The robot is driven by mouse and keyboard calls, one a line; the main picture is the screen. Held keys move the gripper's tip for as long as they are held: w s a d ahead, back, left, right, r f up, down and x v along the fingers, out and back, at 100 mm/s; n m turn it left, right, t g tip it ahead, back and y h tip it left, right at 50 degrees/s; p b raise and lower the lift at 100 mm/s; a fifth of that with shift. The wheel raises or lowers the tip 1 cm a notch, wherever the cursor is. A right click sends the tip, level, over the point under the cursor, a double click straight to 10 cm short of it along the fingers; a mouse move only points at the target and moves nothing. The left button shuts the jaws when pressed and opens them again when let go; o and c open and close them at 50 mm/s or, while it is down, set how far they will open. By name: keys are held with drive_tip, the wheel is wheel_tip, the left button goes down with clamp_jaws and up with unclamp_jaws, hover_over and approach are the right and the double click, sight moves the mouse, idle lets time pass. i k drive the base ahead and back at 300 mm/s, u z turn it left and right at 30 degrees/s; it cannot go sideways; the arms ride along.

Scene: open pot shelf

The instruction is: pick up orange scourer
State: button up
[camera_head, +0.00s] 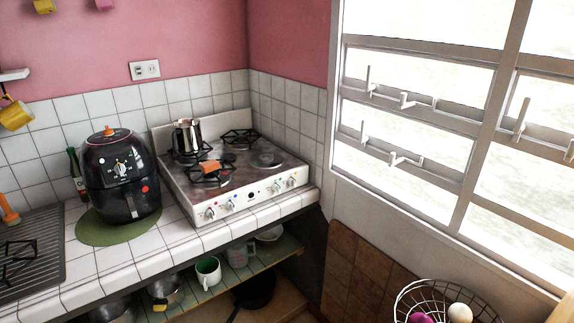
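An orange block-like thing (210,167), which looks like the scourer, lies on the front-left burner grate of the white stove (235,205). It is small in the head view, and nothing covers it. My gripper is not in view.
A metal pot (187,136) stands on the back-left burner, behind the scourer. A black air fryer (121,178) stands on a green mat (90,232) to the left. A green bottle (76,175) is beside it. A shelf below holds a green-lined mug (208,271). A wire basket (408,296) is at lower right.

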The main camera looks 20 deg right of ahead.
sight(208, 166)
drive_tip(key=k, duration=0.65)
drive_tip(key=u, duration=0.35)
drive_tip(key=i, duration=0.75)
drive_tip(key=u, duration=0.85)
drive_tip(key=i, duration=1.45)
drive_tip(key=u, duration=0.25)
